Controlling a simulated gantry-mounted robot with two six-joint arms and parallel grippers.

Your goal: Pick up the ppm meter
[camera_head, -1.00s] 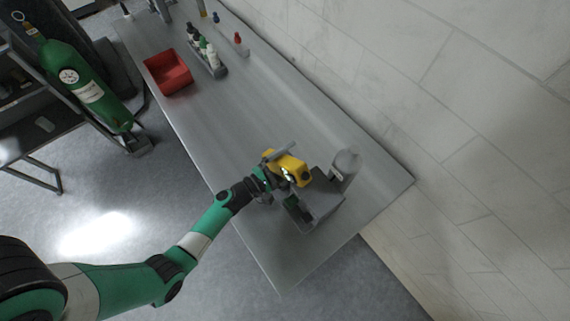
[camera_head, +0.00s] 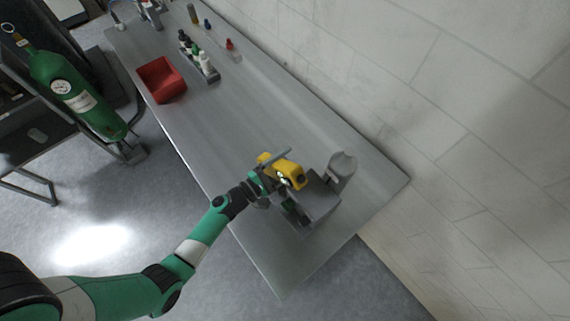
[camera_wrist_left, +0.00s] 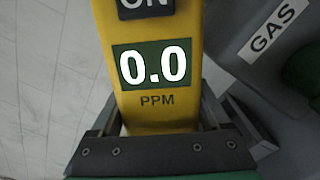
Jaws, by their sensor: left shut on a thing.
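The ppm meter (camera_head: 289,173) is a yellow handheld device. In the left wrist view the meter (camera_wrist_left: 155,104) fills the middle, with a dark green display reading 0.0, the letters PPM below it and part of an ON label above. My left gripper (camera_head: 272,183) is shut on the meter, with a finger on each side of its lower end in the left wrist view (camera_wrist_left: 165,125). In the head view the meter is at the grey device near the table's near right end; I cannot tell how far it is above the surface. My right gripper is not in view.
A grey device (camera_head: 322,197) with a cylinder (camera_head: 342,164) stands right beside the meter. A GAS label (camera_wrist_left: 273,30) shows at right in the wrist view. A red bin (camera_head: 161,80) and several bottles (camera_head: 206,63) stand farther up the table. The table's middle is clear.

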